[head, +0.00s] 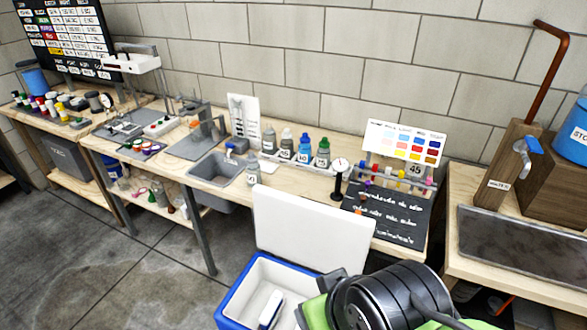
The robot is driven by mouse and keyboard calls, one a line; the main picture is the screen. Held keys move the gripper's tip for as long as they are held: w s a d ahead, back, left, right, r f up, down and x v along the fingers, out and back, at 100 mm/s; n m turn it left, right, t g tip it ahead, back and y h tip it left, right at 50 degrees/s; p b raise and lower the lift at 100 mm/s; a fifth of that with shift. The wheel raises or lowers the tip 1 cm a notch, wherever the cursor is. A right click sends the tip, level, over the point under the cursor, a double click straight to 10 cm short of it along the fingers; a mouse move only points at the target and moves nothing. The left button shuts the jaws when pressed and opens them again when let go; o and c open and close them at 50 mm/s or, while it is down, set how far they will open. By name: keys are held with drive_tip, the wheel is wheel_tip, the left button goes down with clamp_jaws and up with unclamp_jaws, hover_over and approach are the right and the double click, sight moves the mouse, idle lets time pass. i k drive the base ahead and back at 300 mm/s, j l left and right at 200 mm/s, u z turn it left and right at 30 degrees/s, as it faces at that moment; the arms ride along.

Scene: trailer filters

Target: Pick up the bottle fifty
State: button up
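Several small capped bottles stand upright in a white rack on the middle workbench. They include a grey-capped bottle (269,141), a bottle with a number label (286,147), a blue bottle (304,149) and a green-capped bottle (323,153). Another clear bottle (253,168) stands in front of the rack, at the right edge of the sink. The number labels are too small to read surely, so I cannot tell which bottle is fifty. My black and green arm shows at the bottom right, below the bench. My gripper's fingers are not in view.
A grey sink (217,171) lies left of the bottles. A dial gauge on a black stand (338,181) and a black writing board (388,215) are to their right. An open blue and white cooler (230,301) stands on the floor before the bench, its lid raised.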

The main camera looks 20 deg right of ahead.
sight(253, 171)
drive_tip(key=z, duration=0.15)
drive_tip(key=k+j, duration=0.15)
drive_tip(key=j, duration=0.2)
drive_tip(key=i+j+z, duration=0.1)
drive_tip(key=j, duration=1.35)
drive_tip(key=i+j+z, duration=0.1)
drive_tip(key=i+j, duration=0.35)
drive_tip(key=i, duration=0.15)
drive_tip(key=i+j+z, duration=0.1)
drive_tip(key=i+j, duration=0.4)
drive_tip(key=i+l, duration=0.15)
drive_tip(key=i, duration=0.25)
drive_tip(key=i+l, duration=0.15)
drive_tip(key=i, duration=0.25)
drive_tip(key=i+l+z, duration=0.1)
drive_tip(key=i, duration=0.3)
drive_tip(key=l, duration=0.1)
